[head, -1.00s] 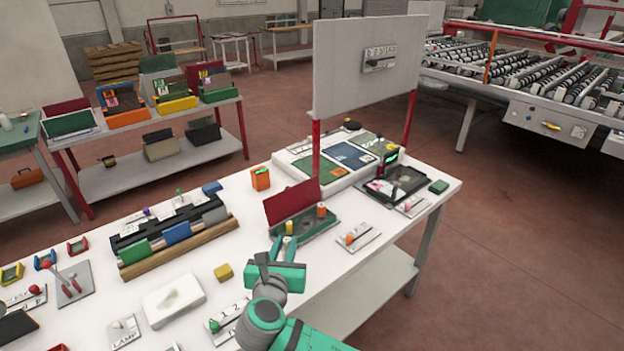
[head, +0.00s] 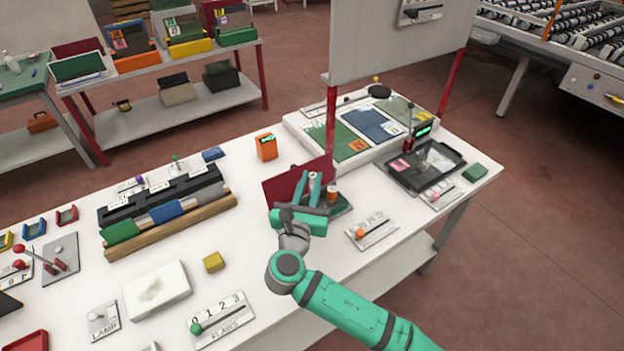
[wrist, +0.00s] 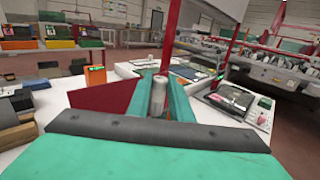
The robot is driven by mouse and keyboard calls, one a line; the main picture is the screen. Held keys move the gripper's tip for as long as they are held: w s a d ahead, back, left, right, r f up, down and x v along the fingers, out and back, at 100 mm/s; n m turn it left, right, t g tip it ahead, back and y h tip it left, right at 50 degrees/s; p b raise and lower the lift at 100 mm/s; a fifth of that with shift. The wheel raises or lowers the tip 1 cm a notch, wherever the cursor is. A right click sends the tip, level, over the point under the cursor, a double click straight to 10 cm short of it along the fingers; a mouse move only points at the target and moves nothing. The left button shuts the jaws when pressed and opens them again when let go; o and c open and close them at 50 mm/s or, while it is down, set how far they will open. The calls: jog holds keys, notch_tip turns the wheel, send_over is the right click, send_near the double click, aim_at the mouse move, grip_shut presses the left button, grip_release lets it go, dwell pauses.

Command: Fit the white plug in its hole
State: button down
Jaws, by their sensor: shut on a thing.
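The white plug (wrist: 158,95) is a pale upright cylinder between the two green fingers in the wrist view. My gripper (head: 308,178) is shut on it, above a dark green base plate (head: 343,207) with a red upright panel (head: 283,186) behind it. In the head view only the plug's pale top (head: 313,176) shows between the fingers. An orange cylinder (head: 332,195) stands on the plate just right of my gripper. I cannot make out the hole; my gripper covers part of the plate. I cannot tell whether the plug's lower end touches anything.
A grey sign board (head: 395,45) on red posts stands behind. A small slider plate (head: 371,230) and a black tray (head: 425,165) lie to the right. A rack of coloured blocks (head: 165,213), a yellow block (head: 214,262) and an orange box (head: 266,147) are to the left.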

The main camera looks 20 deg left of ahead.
jog(key=shift+r, duration=0.1)
jog(key=shift+f, duration=2.85)
jog(key=shift+s+f, duration=0.1)
jog(key=shift+f, duration=1.75)
jog(key=c, duration=1.5)
grip_release()
jog(key=s, duration=0.3)
jog(key=s+d, duration=0.1)
jog(key=s, duration=0.6)
jog(key=shift+s+d, duration=0.15)
jog(key=shift+s, duration=0.15)
